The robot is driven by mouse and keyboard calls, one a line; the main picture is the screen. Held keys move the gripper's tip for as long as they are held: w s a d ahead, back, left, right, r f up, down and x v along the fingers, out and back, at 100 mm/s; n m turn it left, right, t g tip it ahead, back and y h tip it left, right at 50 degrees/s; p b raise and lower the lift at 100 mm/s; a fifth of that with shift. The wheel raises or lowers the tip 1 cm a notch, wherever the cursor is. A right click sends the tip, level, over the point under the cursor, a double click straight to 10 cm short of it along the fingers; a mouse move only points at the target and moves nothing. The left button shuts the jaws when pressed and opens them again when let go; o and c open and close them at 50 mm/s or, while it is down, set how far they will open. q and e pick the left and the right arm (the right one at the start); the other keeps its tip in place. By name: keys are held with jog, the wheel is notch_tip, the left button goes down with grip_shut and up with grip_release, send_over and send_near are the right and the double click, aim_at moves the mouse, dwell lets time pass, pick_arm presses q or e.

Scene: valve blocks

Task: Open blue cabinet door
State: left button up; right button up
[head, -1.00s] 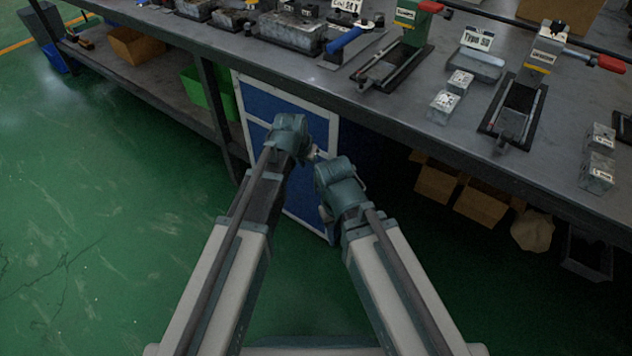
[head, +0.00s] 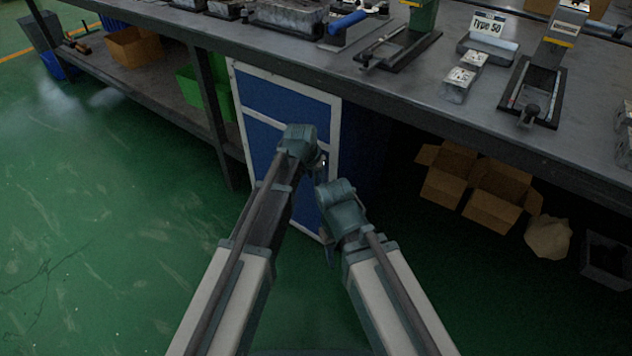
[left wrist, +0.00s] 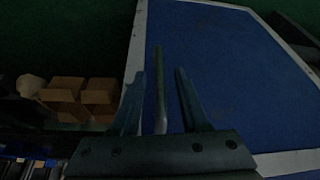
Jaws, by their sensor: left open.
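The blue cabinet door (head: 268,100) has a white frame and stands under the workbench, and it looks closed. In the left wrist view the blue door panel (left wrist: 215,60) fills the right side. A pale bar handle (left wrist: 160,70) stands near its white edge. My left gripper (head: 322,166) is at the door's right edge in the head view. In the left wrist view its two fingers are apart, one on each side of the handle, with gaps showing. My right gripper (head: 329,250) hangs low in front of the door; its fingers are too small and dark to read.
The workbench (head: 390,90) runs above the cabinet with clamps and metal blocks on it. Open cardboard boxes (head: 495,195), a paper bag (head: 548,237) and a grey crate (head: 607,262) lie right of the cabinet. A green bin (head: 192,90) is on the left shelf. The green floor (head: 110,230) at left is clear.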

pick_arm(q)
grip_shut()
dwell(1.5)
